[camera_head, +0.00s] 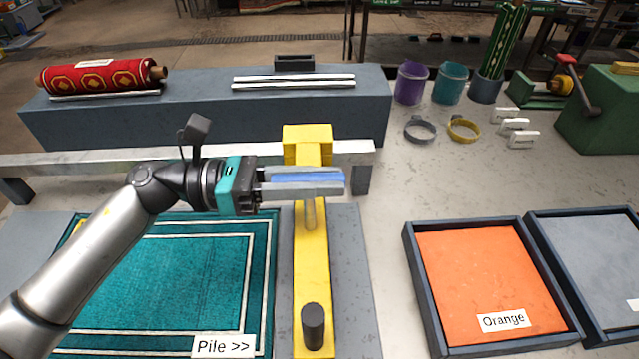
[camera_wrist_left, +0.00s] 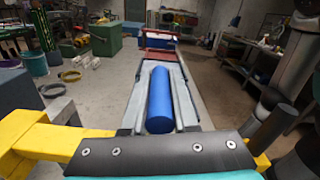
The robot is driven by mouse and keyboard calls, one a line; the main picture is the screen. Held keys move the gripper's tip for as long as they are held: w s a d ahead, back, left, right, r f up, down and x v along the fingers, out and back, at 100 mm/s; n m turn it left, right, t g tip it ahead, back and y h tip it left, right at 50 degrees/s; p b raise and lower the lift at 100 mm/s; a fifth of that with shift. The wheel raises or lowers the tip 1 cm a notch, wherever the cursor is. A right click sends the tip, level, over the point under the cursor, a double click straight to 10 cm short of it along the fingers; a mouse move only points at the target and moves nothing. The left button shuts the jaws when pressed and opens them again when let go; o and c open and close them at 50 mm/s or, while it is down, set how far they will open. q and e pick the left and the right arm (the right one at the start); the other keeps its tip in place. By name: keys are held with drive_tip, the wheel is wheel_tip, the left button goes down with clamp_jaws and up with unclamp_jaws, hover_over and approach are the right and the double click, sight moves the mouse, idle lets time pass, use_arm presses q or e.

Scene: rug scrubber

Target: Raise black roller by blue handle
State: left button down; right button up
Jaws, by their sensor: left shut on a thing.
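The blue handle (camera_head: 305,177) lies crosswise at the yellow arm (camera_head: 312,262) of the scrubber. My left gripper (camera_head: 330,181) is shut on it, with one finger along each side. In the left wrist view the blue handle (camera_wrist_left: 160,100) lies lengthwise between the two grey fingers. A short grey post (camera_head: 310,214) shows just below the handle. A black cylinder (camera_head: 313,326) stands at the near end of the yellow arm. I cannot tell whether it is the black roller; no other roller shows clearly. My right gripper is not in view.
A teal rug (camera_head: 185,280) lies left of the yellow arm, under my left arm. A grey rail (camera_head: 90,160) runs behind it. An orange tray (camera_head: 470,285) and a grey tray (camera_head: 600,262) sit at right. A rolled red rug (camera_head: 100,76) lies at back left.

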use_arm(q)
wheel_tip(320, 180, up, 2)
drive_tip(key=shift+r, duration=0.1)
drive_tip(key=c, duration=0.7)
unclamp_jaws()
drive_tip(key=shift+a+f, duration=0.2)
drive_tip(key=a+b, duration=0.2)
drive_tip(key=a, duration=1.3)
drive_tip(key=shift+r+b, duration=0.1)
drive_tip(key=shift+b, duration=0.3)
drive_tip(key=shift+d, duration=0.1)
